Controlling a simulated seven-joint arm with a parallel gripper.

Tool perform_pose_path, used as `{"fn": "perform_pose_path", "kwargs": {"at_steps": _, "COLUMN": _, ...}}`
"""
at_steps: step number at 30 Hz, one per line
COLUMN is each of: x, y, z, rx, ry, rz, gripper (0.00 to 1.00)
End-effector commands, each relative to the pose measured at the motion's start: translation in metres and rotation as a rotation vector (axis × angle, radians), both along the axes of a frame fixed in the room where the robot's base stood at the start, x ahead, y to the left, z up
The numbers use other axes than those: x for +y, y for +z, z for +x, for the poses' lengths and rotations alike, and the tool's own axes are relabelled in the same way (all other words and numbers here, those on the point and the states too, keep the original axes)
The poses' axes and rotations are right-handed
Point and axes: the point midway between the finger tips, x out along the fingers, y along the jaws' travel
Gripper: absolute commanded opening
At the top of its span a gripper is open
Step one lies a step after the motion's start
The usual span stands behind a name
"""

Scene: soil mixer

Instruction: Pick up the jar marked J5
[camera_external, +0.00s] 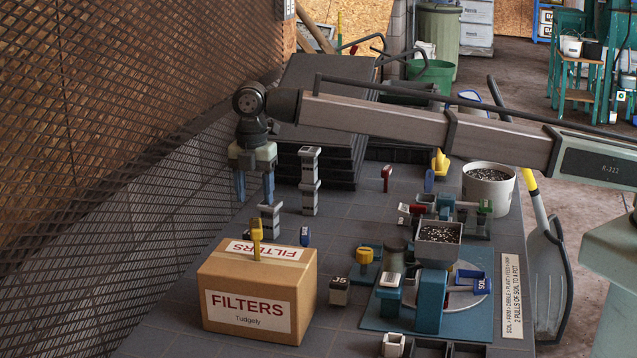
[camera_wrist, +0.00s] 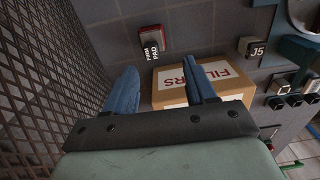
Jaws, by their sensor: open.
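The jar marked J5 (camera_external: 340,292) is a small dark block-like jar with a pale label and top. It stands on the grey bench just right of the cardboard FILTERS box in the external view. In the wrist view the J5 jar (camera_wrist: 248,46) shows at the upper right, outside the span of my fingers. My gripper (camera_external: 254,198) is open and empty, with blue fingers pointing down. It hangs high at the back left, above and behind the box, well apart from the jar. Its fingers (camera_wrist: 160,72) also show in the wrist view.
The FILTERS box (camera_external: 246,310) stands between my gripper's side and the bench front. A blue soil station (camera_external: 376,318) stands close right of the jar. A mesh wall (camera_external: 120,120) borders the left. A FIRM PAD (camera_wrist: 152,38) lies on the bench.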

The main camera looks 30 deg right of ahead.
Motion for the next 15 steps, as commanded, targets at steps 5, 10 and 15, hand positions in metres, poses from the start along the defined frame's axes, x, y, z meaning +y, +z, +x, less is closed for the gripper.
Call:
{"fn": "perform_pose_path", "kwargs": {"at_steps": 5, "x": -0.064, "y": -0.029, "z": -0.045, "rx": 0.047, "ry": 0.003, "rz": 0.012, "gripper": 0.55}}
{"fn": "perform_pose_path", "kwargs": {"at_steps": 10, "x": -0.113, "y": -0.049, "z": -0.096, "rx": 0.122, "ry": 0.008, "rz": 0.079, "gripper": 0.55}}
{"fn": "perform_pose_path", "kwargs": {"at_steps": 15, "x": -0.143, "y": -0.057, "z": -0.14, "rx": 0.198, "ry": 0.003, "rz": 0.169, "gripper": 0.55}}
